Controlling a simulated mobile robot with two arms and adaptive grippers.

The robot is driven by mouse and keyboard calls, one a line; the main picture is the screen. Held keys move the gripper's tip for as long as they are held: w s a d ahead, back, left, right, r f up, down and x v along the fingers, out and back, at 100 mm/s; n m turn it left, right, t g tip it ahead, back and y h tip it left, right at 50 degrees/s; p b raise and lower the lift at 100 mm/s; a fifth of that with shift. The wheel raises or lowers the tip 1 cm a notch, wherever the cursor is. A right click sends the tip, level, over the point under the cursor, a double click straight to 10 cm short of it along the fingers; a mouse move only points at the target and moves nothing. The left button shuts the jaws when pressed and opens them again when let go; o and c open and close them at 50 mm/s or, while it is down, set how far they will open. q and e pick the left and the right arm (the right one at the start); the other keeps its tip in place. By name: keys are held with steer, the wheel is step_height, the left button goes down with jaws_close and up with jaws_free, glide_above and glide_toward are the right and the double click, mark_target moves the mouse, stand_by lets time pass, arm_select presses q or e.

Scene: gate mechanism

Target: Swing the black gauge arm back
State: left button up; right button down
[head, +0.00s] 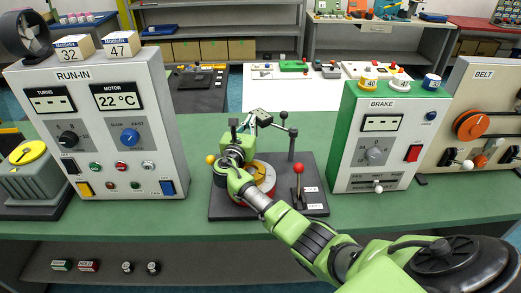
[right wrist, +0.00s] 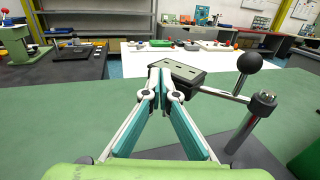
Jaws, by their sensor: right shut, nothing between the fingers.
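The gauge arm (right wrist: 222,94) is a light bar with a dark boxy gauge head (right wrist: 183,70) at its left end and a metal pivot post (right wrist: 264,98) at its right. A black ball knob (right wrist: 249,62) stands up near the post. In the head view the gauge head (head: 262,116) hangs over the back of the dark base plate (head: 225,210), left of the black post (head: 292,145). My right gripper (right wrist: 161,76) is shut and empty, its fingertips close to the gauge head's left end; contact cannot be told. My left gripper is out of view.
The plate also carries a red-knobbed lever (head: 298,169) and a red-and-yellow round part (head: 266,177), partly hidden by my arm. The RUN-IN cabinet (head: 130,165) stands left, the green BRAKE cabinet (head: 385,145) right. The green bench (head: 195,130) is clear behind the plate.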

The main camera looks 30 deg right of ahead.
steer(key=shift+x, duration=0.9)
steer(key=shift+d, duration=0.1)
steer(key=v, duration=1.2)
steer(key=shift+s, duration=0.1)
stand_by(0.4)
